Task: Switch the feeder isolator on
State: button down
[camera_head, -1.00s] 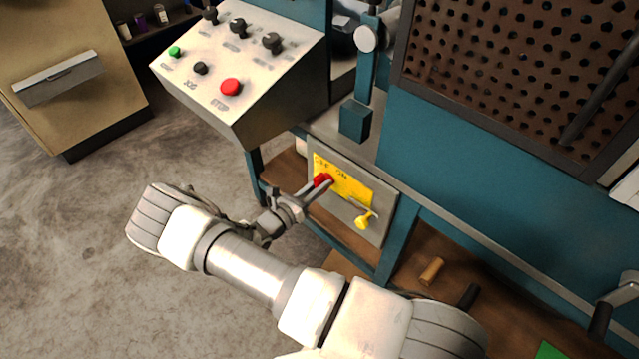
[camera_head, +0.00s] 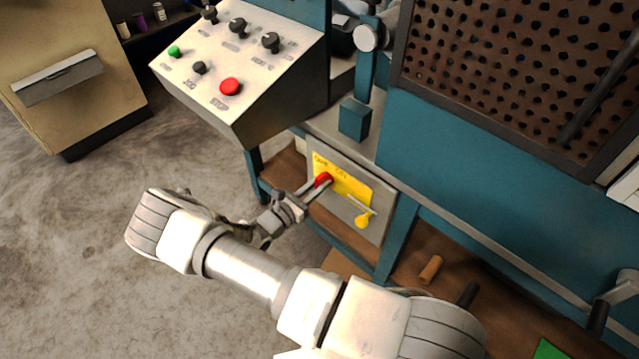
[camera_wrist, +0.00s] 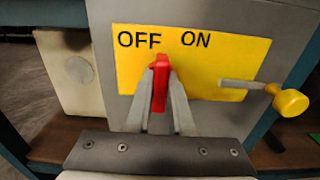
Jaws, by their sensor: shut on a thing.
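The feeder isolator is a grey box (camera_head: 376,232) with a yellow plate (camera_wrist: 212,62) marked OFF and ON. Its red handle (camera_wrist: 160,84) stands nearly upright in the wrist view, its top below and between the two words, a little nearer OFF. My gripper (camera_wrist: 161,88) is shut on the red handle, one finger on each side. In the head view the red handle (camera_head: 323,179) shows at the tips of my gripper (camera_head: 318,186). The fingers hide part of the plate below the words.
A yellow knob on a metal rod (camera_wrist: 289,103) sticks out at the plate's right. Above left is a sloped control panel (camera_head: 265,65) with a red STOP button (camera_head: 229,87). A teal frame leg (camera_head: 397,240) stands right of the box. Open floor lies at left.

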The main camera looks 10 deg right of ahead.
jog(key=c, duration=0.8)
grip_release()
jog(key=p+v, duration=0.2)
jog(key=v, duration=1.5)
jog(key=shift+a, duration=0.2)
jog(key=shift+s, duration=0.15)
